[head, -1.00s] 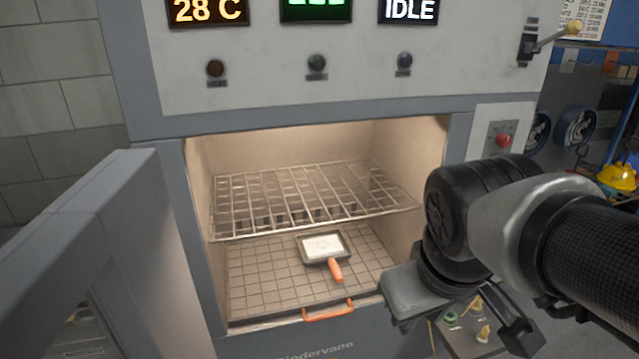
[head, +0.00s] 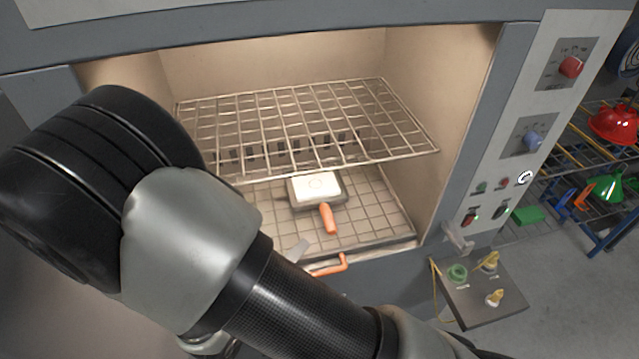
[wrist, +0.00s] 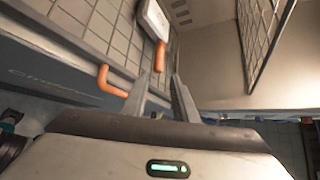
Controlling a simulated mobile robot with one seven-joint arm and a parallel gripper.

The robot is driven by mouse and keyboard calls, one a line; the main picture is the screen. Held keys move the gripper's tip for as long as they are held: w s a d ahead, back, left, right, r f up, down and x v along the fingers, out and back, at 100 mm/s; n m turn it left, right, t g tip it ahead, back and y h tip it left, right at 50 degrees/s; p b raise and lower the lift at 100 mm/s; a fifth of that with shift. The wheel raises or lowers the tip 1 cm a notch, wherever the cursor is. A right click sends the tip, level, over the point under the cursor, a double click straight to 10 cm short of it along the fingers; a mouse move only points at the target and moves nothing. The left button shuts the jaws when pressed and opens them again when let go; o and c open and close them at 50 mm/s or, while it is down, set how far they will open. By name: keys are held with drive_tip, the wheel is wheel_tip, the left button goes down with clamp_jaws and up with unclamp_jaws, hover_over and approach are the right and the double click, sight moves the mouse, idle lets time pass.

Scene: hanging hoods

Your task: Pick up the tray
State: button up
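A small flat tray with a white inner face (head: 315,186) and a short orange grip (head: 327,218) lies on the gridded oven floor (head: 375,215), below the wire rack. In the wrist view the small tray (wrist: 155,18) is at the top, cut off by the frame edge, its orange grip pointing toward my fingers. My gripper (wrist: 167,85) is open and empty, its fingertips just short of that grip. In the head view my arm hides most of the gripper; one grey fingertip shows near the oven's front edge, left of the grip.
The wire rack (head: 300,125) spans the oven above the small tray. An orange bar handle (head: 330,268) juts from the front edge of the floor; it is left of my fingers in the wrist view (wrist: 105,82). A control panel (head: 540,100) stands right of the opening.

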approach(325, 220)
drive_tip(key=x, duration=0.4)
drive_tip(key=shift+d+f, duration=0.1)
drive_tip(key=shift+f, duration=0.2)
drive_tip(key=shift+x, duration=2.75)
drive_tip(key=shift+w+r, duration=0.1)
drive_tip(key=shift+r, duration=0.05)
drive_tip(key=shift+r, duration=0.1)
clamp_jaws()
